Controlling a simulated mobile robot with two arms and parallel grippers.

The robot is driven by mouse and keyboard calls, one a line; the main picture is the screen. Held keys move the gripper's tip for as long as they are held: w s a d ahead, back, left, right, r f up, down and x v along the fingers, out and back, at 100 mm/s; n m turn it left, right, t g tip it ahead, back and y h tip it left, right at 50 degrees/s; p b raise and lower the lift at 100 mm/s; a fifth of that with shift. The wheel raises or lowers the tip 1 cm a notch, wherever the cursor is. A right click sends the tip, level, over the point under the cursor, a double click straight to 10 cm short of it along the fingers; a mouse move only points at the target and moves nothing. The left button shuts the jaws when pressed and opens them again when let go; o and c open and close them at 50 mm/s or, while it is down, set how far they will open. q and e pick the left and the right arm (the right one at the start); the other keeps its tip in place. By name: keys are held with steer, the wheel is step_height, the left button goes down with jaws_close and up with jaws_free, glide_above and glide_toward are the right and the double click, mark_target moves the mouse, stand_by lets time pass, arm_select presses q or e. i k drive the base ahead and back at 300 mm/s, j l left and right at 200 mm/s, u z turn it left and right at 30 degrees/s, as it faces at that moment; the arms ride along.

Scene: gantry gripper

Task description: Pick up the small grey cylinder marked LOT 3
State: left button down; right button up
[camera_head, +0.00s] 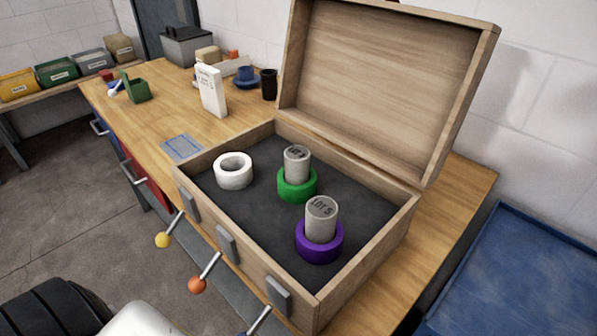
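Two small grey cylinders stand upright in the open wooden box (365,284). The nearer grey cylinder (320,224) sits in a purple ring (320,250); its top reads LOT and a last character that could be 3 or 5. The farther grey cylinder (297,166) sits in a green ring (297,190); the marking on its top is too small to read surely. A white ring (233,173) lies in the box at the left, with no cylinder in it. Neither of my grippers is in view.
The box's raised lid (390,85) stands behind the cylinders. Levers with yellow (162,240) and orange (197,285) knobs stick out in front of the box. A white carton (212,90), dark cup (269,84) and green holder (135,88) stand on the wooden bench (135,120).

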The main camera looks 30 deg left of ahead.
mark_target(297, 158)
steer(key=k+j+u, duration=0.1)
steer(key=u, duration=0.25)
steer(key=k+j+u, duration=0.15)
steer(key=k+u, duration=0.2)
